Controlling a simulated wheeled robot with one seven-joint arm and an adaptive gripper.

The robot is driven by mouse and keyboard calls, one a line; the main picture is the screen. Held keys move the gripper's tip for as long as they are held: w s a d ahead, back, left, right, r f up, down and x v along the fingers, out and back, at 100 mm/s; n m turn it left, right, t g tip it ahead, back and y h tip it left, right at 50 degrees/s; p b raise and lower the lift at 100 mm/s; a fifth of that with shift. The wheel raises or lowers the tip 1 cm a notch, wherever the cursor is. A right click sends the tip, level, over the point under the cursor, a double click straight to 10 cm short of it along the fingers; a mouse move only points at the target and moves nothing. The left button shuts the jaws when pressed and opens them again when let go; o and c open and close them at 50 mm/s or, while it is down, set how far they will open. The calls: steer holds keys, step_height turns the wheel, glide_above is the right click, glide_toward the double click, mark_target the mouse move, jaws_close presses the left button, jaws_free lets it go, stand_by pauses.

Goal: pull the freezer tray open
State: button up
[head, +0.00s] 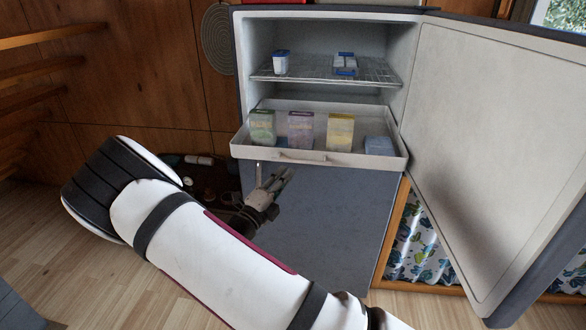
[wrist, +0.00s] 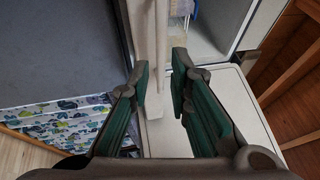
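The freezer tray (head: 240,144) is a white, shallow drawer low in the open white-lined compartment. It sticks out past the cabinet front and holds several cartons and a light blue pack. Its handle (head: 300,157) is a pale bar along the front. My gripper (head: 272,178) is just below and in front of the handle, left of its middle. In the wrist view, my gripper (wrist: 160,62) has its two green-padded fingers apart, with the pale tray front and handle (wrist: 140,70) showing between and beyond them. I cannot tell whether a finger touches the handle.
The cabinet door (head: 490,130) stands wide open on the right. A wire shelf (head: 315,79) above the tray holds small blue-and-white containers. The dark lower front (head: 325,220) is below. A patterned curtain (head: 425,240) hangs at right. Dark items lie on the left. Wooden floor (head: 40,225) is clear at left.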

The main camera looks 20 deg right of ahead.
steer(key=shift+v, duration=1.95)
steer(key=s+d+r+m+g+y, duration=0.35)
steer(key=s+m+g, duration=0.25)
steer(key=s+m, duration=0.4)
steer(key=s+d+r+m+g+y, duration=0.3)
steer(key=s+r+m+g, duration=0.3)
steer(key=m, duration=0.6)
steer(key=s+a+r+m+t+y, duration=0.3)
steer(key=s+a+r+m+y, duration=0.2)
steer(key=s+m, duration=0.3)
steer(key=s+a+r+m+t+y, duration=0.3)
steer(key=s+a+r+m+y, duration=0.2)
steer(key=s+m, duration=0.4)
steer(key=a+r+m, duration=0.1)
steer(key=m, duration=0.1)
steer(key=shift+m+t, duration=0.3)
steer(key=shift+m, duration=0.1)
steer(key=shift+a, duration=0.15)
